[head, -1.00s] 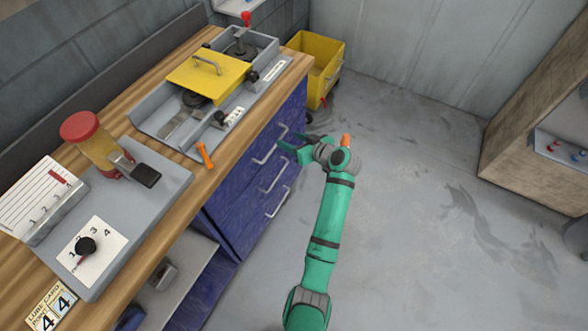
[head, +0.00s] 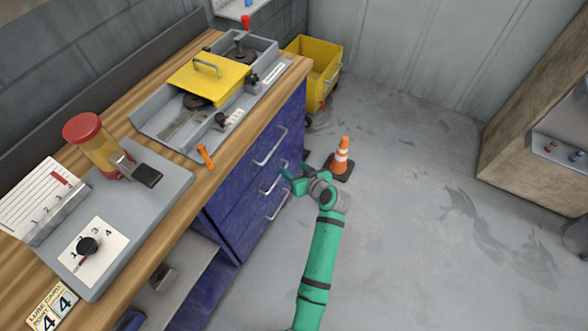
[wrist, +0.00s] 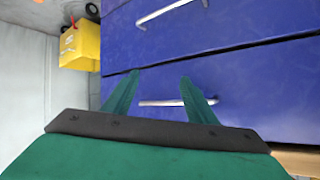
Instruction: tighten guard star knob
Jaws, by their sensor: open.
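The yellow guard (head: 208,78) with a grey handle sits over the grey machine bed on the wooden bench. Two dark knobs are on the machine's near side: one knob (head: 251,79) by the guard's right corner, another knob (head: 221,118) nearer, beside a white label. Which is the guard's star knob, and whether it is tight, I cannot tell. My gripper (head: 289,174) is open and empty, below the bench top, in front of the blue drawers and away from both knobs. In the wrist view my gripper's two fingers (wrist: 160,92) stand apart before a drawer handle.
Blue drawers (head: 240,185) with protruding handles are beside my gripper. An orange cone (head: 342,158) stands on the floor just behind my arm. An orange-handled tool (head: 205,156) lies at the bench edge. A yellow bin (head: 318,72) stands beyond the bench.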

